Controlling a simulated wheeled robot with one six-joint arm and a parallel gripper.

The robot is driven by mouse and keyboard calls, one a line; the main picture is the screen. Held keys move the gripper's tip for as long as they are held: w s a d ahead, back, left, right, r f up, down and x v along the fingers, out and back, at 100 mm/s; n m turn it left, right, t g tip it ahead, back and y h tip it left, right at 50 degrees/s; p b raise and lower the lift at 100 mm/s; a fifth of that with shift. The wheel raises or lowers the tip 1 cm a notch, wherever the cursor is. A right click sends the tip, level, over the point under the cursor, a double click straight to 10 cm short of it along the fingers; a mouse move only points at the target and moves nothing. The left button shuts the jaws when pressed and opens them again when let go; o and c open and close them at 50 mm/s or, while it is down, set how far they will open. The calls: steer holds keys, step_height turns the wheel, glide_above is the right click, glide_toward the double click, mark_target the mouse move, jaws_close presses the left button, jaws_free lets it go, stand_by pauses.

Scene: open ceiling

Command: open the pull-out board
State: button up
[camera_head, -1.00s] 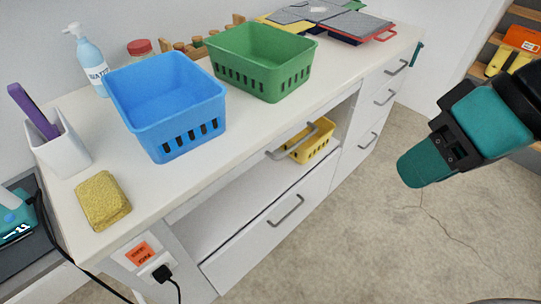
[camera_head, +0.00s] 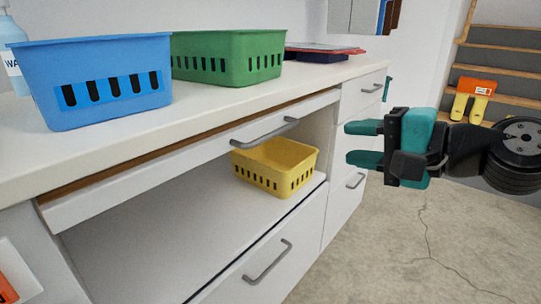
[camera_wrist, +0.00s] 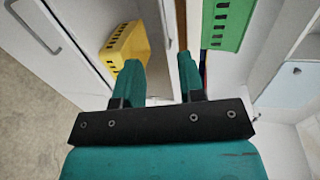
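The pull-out board (camera_head: 185,158) is a thin white-fronted board with a brown wooden top, just under the white countertop. A narrow strip of its brown top shows, so it stands slightly out. Its grey bar handle (camera_head: 264,132) is toward the right end of the front. My gripper (camera_head: 356,143) is open and empty, to the right of the handle and apart from it, with its teal fingers pointing left. In the wrist view, my open gripper (camera_wrist: 162,75) faces the cabinet, and the board's brown edge (camera_wrist: 183,25) runs past the fingers. I cannot clearly make out the handle there.
A yellow basket (camera_head: 277,165) sits in the open shelf below the board. A drawer with a handle (camera_head: 268,262) is below. Blue (camera_head: 95,80) and green (camera_head: 228,57) baskets stand on the countertop (camera_head: 200,115). The floor (camera_head: 400,245) at right is clear.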

mark_target(273, 136)
steer(key=p+x, duration=1)
steer(key=x, duration=0.1)
steer(key=p+x, duration=0.4)
steer(key=x, duration=0.1)
steer(key=shift+w+a+r+p, duration=0.1)
steer(key=shift+a+r+p, duration=0.15)
steer(key=shift+p, duration=0.15)
steer(key=shift+w+a+f, duration=0.2)
steer(key=shift+a+f, duration=0.05)
steer(key=shift+c, duration=0.4)
jaws_close()
